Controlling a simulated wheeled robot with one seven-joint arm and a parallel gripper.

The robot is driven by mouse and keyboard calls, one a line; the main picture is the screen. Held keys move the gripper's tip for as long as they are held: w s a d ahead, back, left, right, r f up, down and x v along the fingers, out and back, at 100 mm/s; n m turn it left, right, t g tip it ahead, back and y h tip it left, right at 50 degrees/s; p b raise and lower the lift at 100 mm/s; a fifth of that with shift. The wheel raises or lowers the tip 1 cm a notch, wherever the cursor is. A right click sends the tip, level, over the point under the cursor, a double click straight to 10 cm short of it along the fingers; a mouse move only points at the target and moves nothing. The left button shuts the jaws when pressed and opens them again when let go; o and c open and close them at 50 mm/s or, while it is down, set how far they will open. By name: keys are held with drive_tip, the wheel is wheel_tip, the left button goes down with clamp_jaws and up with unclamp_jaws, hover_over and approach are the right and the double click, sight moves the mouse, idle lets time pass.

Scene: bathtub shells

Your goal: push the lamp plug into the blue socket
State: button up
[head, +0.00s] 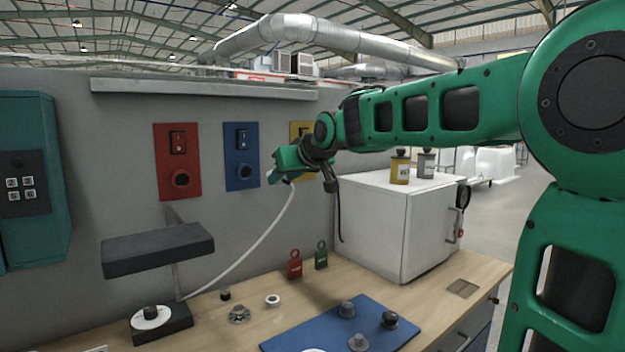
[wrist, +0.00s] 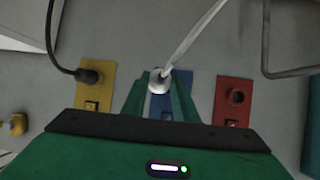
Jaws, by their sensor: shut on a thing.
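The lamp plug (wrist: 159,81) is a pale round piece with a white cord (head: 246,250) running down towards the lamp (head: 158,249) at the left of the bench. My gripper (wrist: 159,90) is shut on the plug. In the head view my gripper (head: 284,172) stands in front of the wall, right of the blue socket panel (head: 241,154). That panel shows a switch above a round, empty hole. In the wrist view the blue panel (wrist: 184,86) lies behind the plug and fingers, and its hole is hidden. The remaining gap is unclear.
A red socket panel (head: 178,161) is left of the blue one. The yellow panel (wrist: 96,86) holds a black plug with a black cord. A white cabinet (head: 392,222) stands below my arm. Padlock-shaped tags (head: 294,265) and a blue mat (head: 300,334) with knobs occupy the bench.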

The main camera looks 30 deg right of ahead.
drive_tip(key=a, duration=0.2)
drive_tip(key=a+y, duration=0.1)
drive_tip(key=shift+w+a+n, duration=0.15)
drive_tip(key=shift+w+n, duration=0.1)
drive_tip(key=shift+n, duration=0.15)
drive_tip(key=shift+w+a, duration=0.15)
drive_tip(key=shift+w, duration=0.8)
drive_tip(key=shift+w+a, duration=0.2)
drive_tip(key=shift+w, duration=0.75)
drive_tip(key=shift+w+a, duration=0.15)
drive_tip(key=shift+w, duration=0.8)
drive_tip(key=shift+w+a+r, duration=0.1)
drive_tip(key=shift+w+a, duration=0.05)
drive_tip(key=shift+w, duration=0.45)
drive_tip(key=shift+w+a, duration=0.15)
drive_tip(key=shift+w, duration=0.45)
drive_tip(key=o, duration=1.1)
